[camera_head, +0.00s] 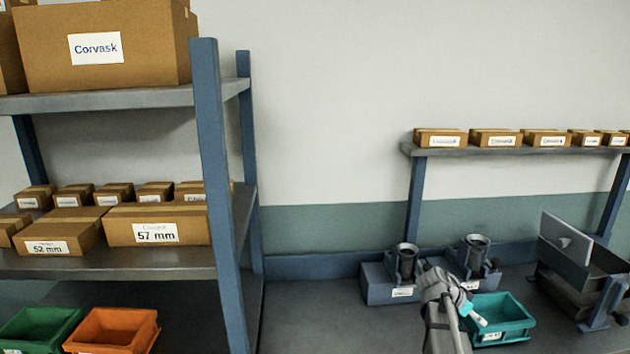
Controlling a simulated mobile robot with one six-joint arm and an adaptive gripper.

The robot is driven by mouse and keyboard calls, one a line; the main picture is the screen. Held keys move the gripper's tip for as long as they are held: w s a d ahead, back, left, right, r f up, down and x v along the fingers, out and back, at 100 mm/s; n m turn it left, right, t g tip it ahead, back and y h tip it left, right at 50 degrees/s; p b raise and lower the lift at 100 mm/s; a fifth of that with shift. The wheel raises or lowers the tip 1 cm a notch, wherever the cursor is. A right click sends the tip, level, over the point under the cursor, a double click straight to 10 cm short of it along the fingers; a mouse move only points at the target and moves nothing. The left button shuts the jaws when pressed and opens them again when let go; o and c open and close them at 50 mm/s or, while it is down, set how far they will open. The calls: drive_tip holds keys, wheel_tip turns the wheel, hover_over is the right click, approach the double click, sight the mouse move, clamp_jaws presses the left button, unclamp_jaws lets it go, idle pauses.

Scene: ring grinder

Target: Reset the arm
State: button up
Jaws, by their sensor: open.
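My arm rises from the bottom edge, right of the middle, in the head view. My gripper (474,314) is at its end, in front of the teal bin (510,322), with a light blue tip over the bin's left side. The jaws are small and seen at an angle; they are open. I see nothing held in them. Two grey grinder units (382,284) (478,246) with dark round cups on top stand behind my gripper. My arm and gripper hide part of the right unit's lower front.
A blue-framed shelf (212,190) at left holds boxes marked 52 mm (62,235) and 57 mm (157,229). Green (38,326) and orange bins (112,330) sit below. A tilted rack (580,270) stands at right. The bench (310,318) left of my arm is clear.

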drive_tip(key=s+a+f+n+y+b, duration=0.1)
drive_tip(key=s+a+f+n+y, duration=0.2)
drive_tip(key=a, duration=0.6)
drive_tip(key=s+a+f+n+y+b, duration=0.1)
drive_tip(key=s+a+f+n+y, duration=0.2)
drive_tip(key=s+a+n, duration=0.3)
drive_tip(key=s+a+f+n+y+b, duration=0.1)
drive_tip(key=s+a+f+n+y, duration=0.2)
drive_tip(key=a, duration=0.9)
drive_tip(key=s+n, duration=0.2)
drive_tip(key=shift+a+f+n+y, duration=0.25)
drive_tip(key=shift+f+n+y, duration=0.05)
drive_tip(key=shift+f+y, duration=0.1)
drive_tip(key=shift+s, duration=0.1)
drive_tip(key=c, duration=0.8)
clamp_jaws()
drive_tip(key=shift+d, duration=0.15)
